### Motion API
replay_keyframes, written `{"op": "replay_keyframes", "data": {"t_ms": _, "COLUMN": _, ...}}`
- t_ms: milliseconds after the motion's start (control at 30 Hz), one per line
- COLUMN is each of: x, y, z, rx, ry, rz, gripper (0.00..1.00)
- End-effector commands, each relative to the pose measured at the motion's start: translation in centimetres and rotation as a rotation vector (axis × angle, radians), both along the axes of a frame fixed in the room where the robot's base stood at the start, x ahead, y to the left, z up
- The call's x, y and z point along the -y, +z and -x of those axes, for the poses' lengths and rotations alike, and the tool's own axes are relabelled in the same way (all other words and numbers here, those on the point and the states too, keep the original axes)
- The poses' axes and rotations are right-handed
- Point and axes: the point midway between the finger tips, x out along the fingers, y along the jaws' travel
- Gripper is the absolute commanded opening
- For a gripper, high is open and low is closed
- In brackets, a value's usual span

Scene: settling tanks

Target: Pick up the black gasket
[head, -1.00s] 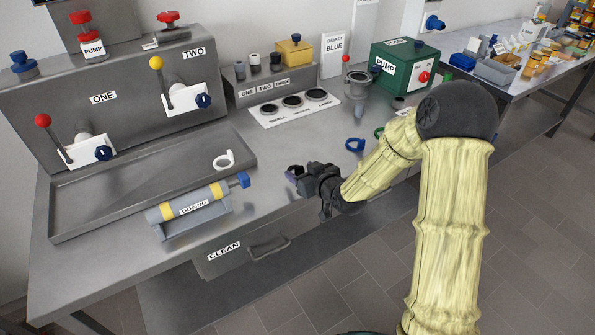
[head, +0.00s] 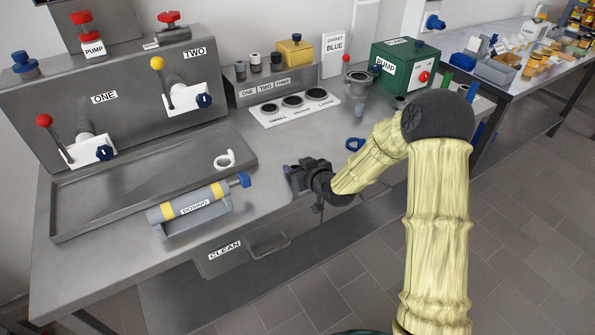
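My gripper (head: 291,180) is low over the bench top, between the blue gasket and the grey DOSING cylinder. Its fingers point left and down, and they are too small and dark to tell whether they are open or shut. The black gasket cannot be made out now; the dark gripper covers the spot where a small dark ring-like thing showed earlier. Whether the gripper touches or holds it cannot be seen.
A blue gasket (head: 355,144) lies behind my forearm. A white gasket (head: 224,159) lies in the shallow tray (head: 120,192). The DOSING cylinder (head: 195,207) stands left of the gripper. A white plate with three round black spots (head: 294,107) and a green PUMP box (head: 404,68) stand behind.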

Motion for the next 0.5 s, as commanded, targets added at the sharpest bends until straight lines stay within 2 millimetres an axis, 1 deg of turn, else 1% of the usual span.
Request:
{"op": "replay_keyframes", "data": {"t_ms": 33, "x": 0.02, "y": -0.08, "z": 0.04, "rx": -0.003, "ry": 0.0, "rz": 0.001, "gripper": 0.24}}
{"op": "replay_keyframes", "data": {"t_ms": 133, "x": 0.03, "y": -0.13, "z": 0.07, "rx": -0.004, "ry": 0.001, "rz": 0.001, "gripper": 0.05}}
{"op": "replay_keyframes", "data": {"t_ms": 167, "x": 0.03, "y": -0.15, "z": 0.08, "rx": -0.004, "ry": 0.001, "rz": 0.001, "gripper": 0.02}}
{"op": "replay_keyframes", "data": {"t_ms": 500, "x": 0.08, "y": -0.09, "z": 0.15, "rx": -0.008, "ry": 0.001, "rz": 0.004, "gripper": 0.01}}
